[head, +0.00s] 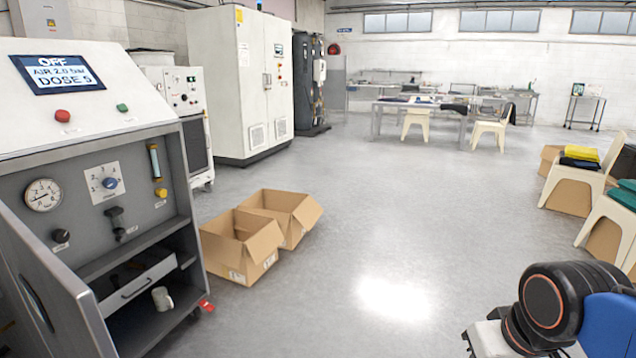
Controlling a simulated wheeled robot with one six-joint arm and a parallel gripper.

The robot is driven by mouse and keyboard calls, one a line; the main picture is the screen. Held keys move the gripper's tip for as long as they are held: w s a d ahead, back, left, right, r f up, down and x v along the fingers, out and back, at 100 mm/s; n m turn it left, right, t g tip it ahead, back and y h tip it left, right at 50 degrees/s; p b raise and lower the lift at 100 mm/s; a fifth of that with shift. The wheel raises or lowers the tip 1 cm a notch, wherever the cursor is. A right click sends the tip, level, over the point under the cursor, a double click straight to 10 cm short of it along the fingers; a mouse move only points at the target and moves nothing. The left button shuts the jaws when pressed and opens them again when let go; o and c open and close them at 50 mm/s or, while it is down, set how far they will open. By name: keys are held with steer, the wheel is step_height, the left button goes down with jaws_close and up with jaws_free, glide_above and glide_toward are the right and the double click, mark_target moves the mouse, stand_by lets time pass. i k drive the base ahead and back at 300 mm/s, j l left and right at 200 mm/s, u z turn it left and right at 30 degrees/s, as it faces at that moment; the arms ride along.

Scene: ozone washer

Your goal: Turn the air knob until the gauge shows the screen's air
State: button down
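The washer's screen (58,74) at the upper left reads OFF, AIR 2.0 bar, DOSE 5. A round white gauge (43,195) sits on the grey panel below; its needle is too small to read surely. Right of it is a blue knob (110,184) on a white dial plate. A black round knob (61,236) is under the gauge, with a black valve handle (116,222) to its right. A yellow knob (161,192) sits below a clear tube. The small labels are unreadable, so I cannot tell which knob is air. My gripper is out of view.
The washer's grey door (45,285) stands open at the lower left. Red (62,115) and green (122,107) buttons are on the sloped top. Two open cardboard boxes (240,248) stand on the floor beside the washer. The floor in the middle is clear. Chairs are at the right.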

mark_target(61, 236)
steer(key=u, duration=1.8)
steer(key=l+u, duration=0.45)
steer(key=l, duration=1.75)
steer(key=i+l, duration=0.05)
